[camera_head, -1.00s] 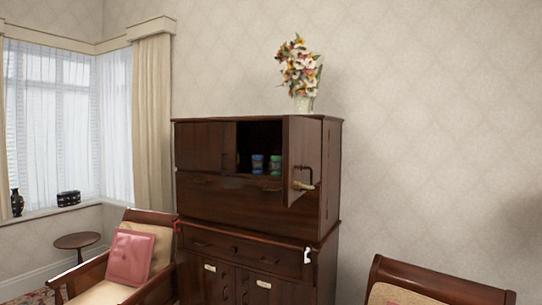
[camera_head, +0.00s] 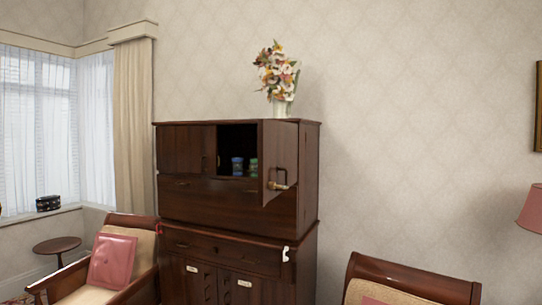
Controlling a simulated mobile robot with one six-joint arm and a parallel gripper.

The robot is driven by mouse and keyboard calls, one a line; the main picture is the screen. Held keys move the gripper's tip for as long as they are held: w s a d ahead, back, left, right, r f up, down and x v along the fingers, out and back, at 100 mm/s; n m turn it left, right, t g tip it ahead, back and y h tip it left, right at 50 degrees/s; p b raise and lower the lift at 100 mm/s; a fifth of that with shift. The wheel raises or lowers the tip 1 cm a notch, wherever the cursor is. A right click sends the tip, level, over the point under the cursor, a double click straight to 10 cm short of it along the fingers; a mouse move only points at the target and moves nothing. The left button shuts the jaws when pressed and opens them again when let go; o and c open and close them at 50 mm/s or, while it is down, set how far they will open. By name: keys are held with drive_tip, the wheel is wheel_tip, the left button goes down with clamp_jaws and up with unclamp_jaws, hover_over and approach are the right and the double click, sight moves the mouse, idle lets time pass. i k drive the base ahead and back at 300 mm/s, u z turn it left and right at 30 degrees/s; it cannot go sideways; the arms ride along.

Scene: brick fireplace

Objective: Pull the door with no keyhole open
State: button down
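A dark wooden cabinet (camera_head: 228,200) stands against the wall. Its upper left door (camera_head: 187,150) is shut. Its upper right door (camera_head: 280,150) stands swung out, with a handle and a pale brass-coloured piece (camera_head: 278,185) on its face. Behind it is a dark open compartment (camera_head: 236,143) holding a blue can (camera_head: 237,166) and a green can (camera_head: 253,168). Two lower doors below the drawer (camera_head: 222,250) are shut, with pale plates near their tops. I cannot make out any keyholes at this size. My gripper is not in view.
A vase of flowers (camera_head: 281,80) stands on the cabinet. An armchair with a pink cushion (camera_head: 112,260) is at its lower left, another chair (camera_head: 410,285) at lower right. A small round table (camera_head: 57,245) stands by the window. A pink lampshade (camera_head: 533,212) is at the right edge.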

sight(191, 149)
drive_tip(key=i, duration=1)
drive_tip(key=u, duration=0.1)
drive_tip(key=k, duration=0.65)
drive_tip(key=u, duration=0.6)
drive_tip(key=i, duration=1.35)
drive_tip(key=u, duration=0.55)
drive_tip(key=i, duration=1.75)
drive_tip(key=z, duration=0.55)
drive_tip(key=i, duration=0.75)
drive_tip(key=z, duration=0.4)
drive_tip(key=k, duration=0.65)
drive_tip(key=z, duration=0.05)
